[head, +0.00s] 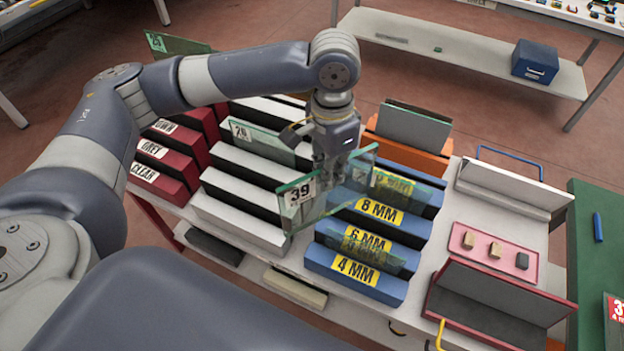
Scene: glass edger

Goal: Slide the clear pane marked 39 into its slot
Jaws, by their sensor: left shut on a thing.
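The clear pane marked 39 (300,205) is a greenish see-through sheet with a white number label at its left end. My left gripper (330,172) is shut on its upper edge and holds it upright, over the gap between the white slotted rack (235,220) and the blue slotted rack (355,275). The blue rack carries yellow labels for 4 MM, 6 MM and 8 MM; the labels between and behind them are hard to read through glass. The red rack (160,155) is labelled CLEAR, GREY and one ending in OWN. My right gripper is not in view.
A pane marked 26 (262,138) stands in the white rack, and a pane marked 25 (178,44) stands behind my left arm. An orange rack (400,148) holds a grey pane. A pink tray (492,250) with small blocks and a dark red trough (495,305) lie right.

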